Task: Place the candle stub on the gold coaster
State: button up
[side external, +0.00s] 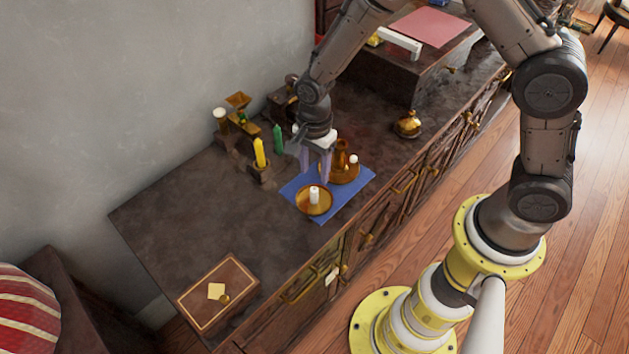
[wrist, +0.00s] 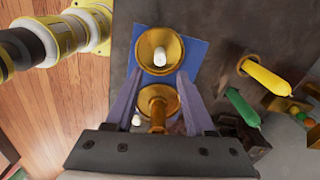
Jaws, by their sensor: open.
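A white candle stub (side external: 314,194) stands upright on the gold coaster (side external: 313,210), a round shallow dish on a blue cloth. The wrist view shows the stub (wrist: 160,57) near the middle of the coaster (wrist: 147,64). My gripper (side external: 316,173) points down just behind the coaster. Its fingers (wrist: 158,80) are spread with nothing held between them, and the stub appears beyond the fingertips, apart from them. I cannot tell the exact height of the fingertips above the cloth.
A brass candlestick (side external: 341,155) stands close behind the fingers, with a small white piece (side external: 354,159) beside it. A yellow candle (side external: 259,152) and a green candle (side external: 278,139) stand to the left. A wooden box (side external: 218,292) sits at the front left. The dark cabinet top between is clear.

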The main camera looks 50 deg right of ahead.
jog(key=shift+r, duration=2.2)
notch_tip(320, 180, up, 10)
jog(key=n+t, duration=0.2)
jog(key=n, duration=0.2)
send_over(315, 189)
jog(key=s+d, duration=0.3)
jog(key=d, duration=0.1)
jog(key=s+d+r+n+t, duration=0.1)
jog(key=s+d+r+n, duration=0.2)
jog(key=s, duration=0.6)
jog(key=s+d+r+n+t, duration=0.2)
jog(key=s+d+r+n, duration=0.1)
jog(key=s+r+n, duration=0.5)
jog(key=shift+s+n+t, duration=0.3)
jog(key=shift+s+n, duration=0.3)
jog(key=shift+s, duration=0.05)
